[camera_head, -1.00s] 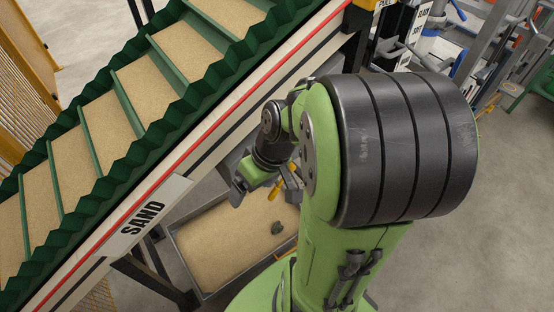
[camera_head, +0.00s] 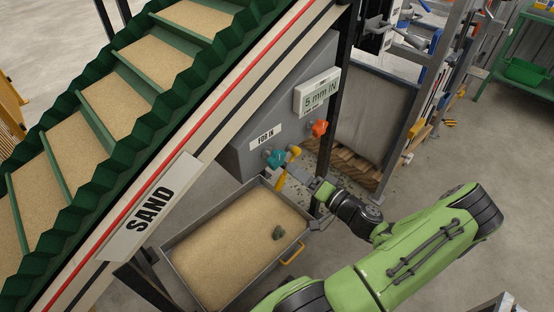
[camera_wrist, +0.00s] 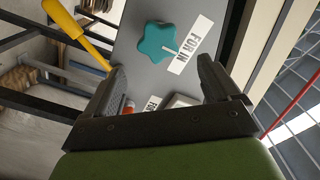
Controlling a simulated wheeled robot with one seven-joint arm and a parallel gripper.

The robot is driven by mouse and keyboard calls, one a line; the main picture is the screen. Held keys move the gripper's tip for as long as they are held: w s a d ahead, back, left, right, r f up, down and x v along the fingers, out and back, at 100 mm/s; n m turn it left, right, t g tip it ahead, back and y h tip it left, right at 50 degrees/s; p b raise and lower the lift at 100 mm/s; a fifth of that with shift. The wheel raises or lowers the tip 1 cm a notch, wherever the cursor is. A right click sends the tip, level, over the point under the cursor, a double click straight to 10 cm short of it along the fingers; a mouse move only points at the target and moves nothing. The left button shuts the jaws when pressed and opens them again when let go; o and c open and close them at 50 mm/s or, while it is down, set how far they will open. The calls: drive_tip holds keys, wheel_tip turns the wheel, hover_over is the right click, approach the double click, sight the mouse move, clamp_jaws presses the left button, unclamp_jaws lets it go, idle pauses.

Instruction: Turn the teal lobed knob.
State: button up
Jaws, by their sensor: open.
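The teal lobed knob (camera_head: 274,158) sits on the grey panel below the conveyor. In the wrist view the knob (camera_wrist: 160,42) is star-shaped, beside a white label plate reading "FOR IN" (camera_wrist: 190,44). My gripper (camera_head: 295,172) is in front of the panel, to the right of and a little below the knob. In the wrist view my gripper's (camera_wrist: 163,85) two fingers stand apart with nothing between them. The knob lies beyond the fingertips, apart from them.
A yellow handle (camera_wrist: 75,30) shows left of the knob in the wrist view. An orange knob (camera_head: 319,128) sits higher on the panel, near a display box (camera_head: 317,92). A sand tray (camera_head: 172,252) stands below. The green conveyor (camera_head: 88,153) slopes overhead at left.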

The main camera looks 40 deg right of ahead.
sight(281, 159)
drive_tip(key=w+b, duration=0.1)
drive_tip(key=w, duration=0.8)
drive_tip(key=shift+w+a, duration=0.1)
drive_tip(key=shift+w, duration=0.3)
drive_tip(key=shift+c, duration=0.2)
drive_tip(key=c, duration=0.9)
